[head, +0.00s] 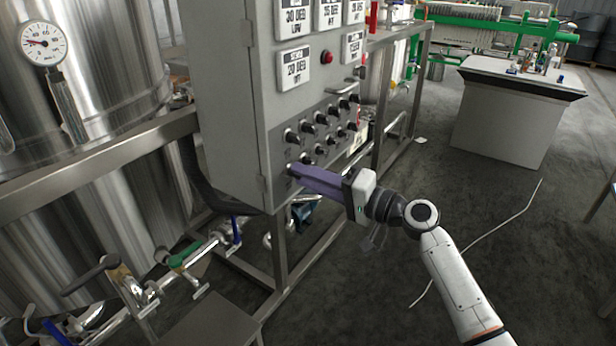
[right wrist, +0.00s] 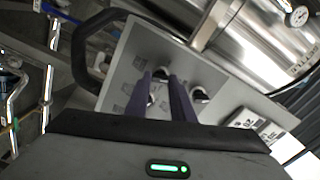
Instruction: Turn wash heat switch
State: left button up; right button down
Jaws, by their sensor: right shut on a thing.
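The grey control cabinet (head: 228,90) stands left of centre in the head view, with rows of black rotary switches (head: 309,128) low on its front. My right gripper (head: 292,170) reaches in from the right, its purple fingers at the lowest, near-corner switch, and is shut on it. The fingers hide most of that switch, and its label cannot be read. In the right wrist view the two fingers (right wrist: 167,97) close around a switch on the light panel (right wrist: 122,72), with other switches (right wrist: 200,95) beside it. My left gripper is not in view.
Steel tanks (head: 100,60) with a gauge (head: 43,43) stand left of the cabinet. Pipes and valves with green (head: 185,254) and blue handles run below it. A white bench (head: 510,120) with small items stands at the back right. The floor between is open, with a loose cable.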

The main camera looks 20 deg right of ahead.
jog(key=c, duration=1.5)
grip_release()
jog(key=b+v, duration=0.1)
jog(key=v, duration=0.9)
jog(key=shift+s+d, duration=0.15)
